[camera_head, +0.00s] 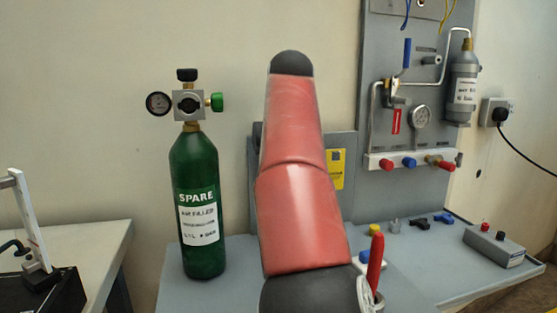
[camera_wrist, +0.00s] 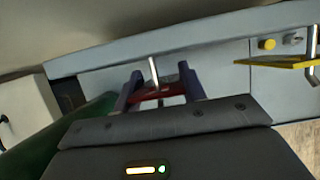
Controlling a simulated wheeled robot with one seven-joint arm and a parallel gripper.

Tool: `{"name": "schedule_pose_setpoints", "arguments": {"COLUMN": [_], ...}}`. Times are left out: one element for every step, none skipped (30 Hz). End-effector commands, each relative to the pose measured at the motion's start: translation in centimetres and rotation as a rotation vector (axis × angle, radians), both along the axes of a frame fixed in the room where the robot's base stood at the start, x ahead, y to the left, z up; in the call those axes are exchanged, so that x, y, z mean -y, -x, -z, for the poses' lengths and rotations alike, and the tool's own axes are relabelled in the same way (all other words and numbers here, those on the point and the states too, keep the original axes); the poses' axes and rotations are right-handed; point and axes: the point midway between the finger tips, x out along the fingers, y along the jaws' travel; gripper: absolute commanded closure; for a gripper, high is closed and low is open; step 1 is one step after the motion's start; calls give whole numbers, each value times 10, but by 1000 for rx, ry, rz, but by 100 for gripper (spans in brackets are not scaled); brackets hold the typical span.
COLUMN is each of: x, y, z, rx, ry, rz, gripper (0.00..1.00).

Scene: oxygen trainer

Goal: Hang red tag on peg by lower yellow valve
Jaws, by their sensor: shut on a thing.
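In the wrist view, my gripper (camera_wrist: 160,88) is shut on a flat red tag (camera_wrist: 160,93), held between its two dark fingers. A thin metal peg (camera_wrist: 153,70) stands right at the tag, between the fingers. I cannot tell whether the peg passes through the tag's hole. A round yellow knob (camera_wrist: 267,44) sits on the grey panel to the right, beside a grey fitting. In the head view my red arm hides the gripper, the held tag and the peg.
A green SPARE cylinder (camera_head: 199,207) stands left of my arm. A yellow tag (camera_head: 336,168) hangs at the low grey panel (camera_head: 347,142); a yellow plate (camera_wrist: 288,62) shows at right in the wrist view. Another red tag (camera_head: 396,121) hangs on the tall panel. A red-handled tool (camera_head: 375,262) stands close right.

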Motion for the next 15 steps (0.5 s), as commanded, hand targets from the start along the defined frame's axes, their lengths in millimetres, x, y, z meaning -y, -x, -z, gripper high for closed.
{"name": "schedule_pose_setpoints", "arguments": {"x": [0,0,0,0,0,0,0,0,0,0,0,0,0,0,0], "y": [0,0,0,0,0,0,0,0,0,0,0,0,0,0,0], "z": [3,4,4,4,4,4,4,4,4,4,6,7,8,9,9], "rx": [-1,-1,-1,-1,-1,-1,-1,-1,-1,-1,-1,-1,-1,-1,-1], "ry": [0,-1,0,0,1,1,1,1,1,1,1,1,1,1,1], "rz": [-1,0,0,0,0,0,0,0,-1,-1,-1,-1,-1,-1,-1], "gripper": [80,80,80,80,80,80,80,80,80,80,80,80,80,80,58]}}
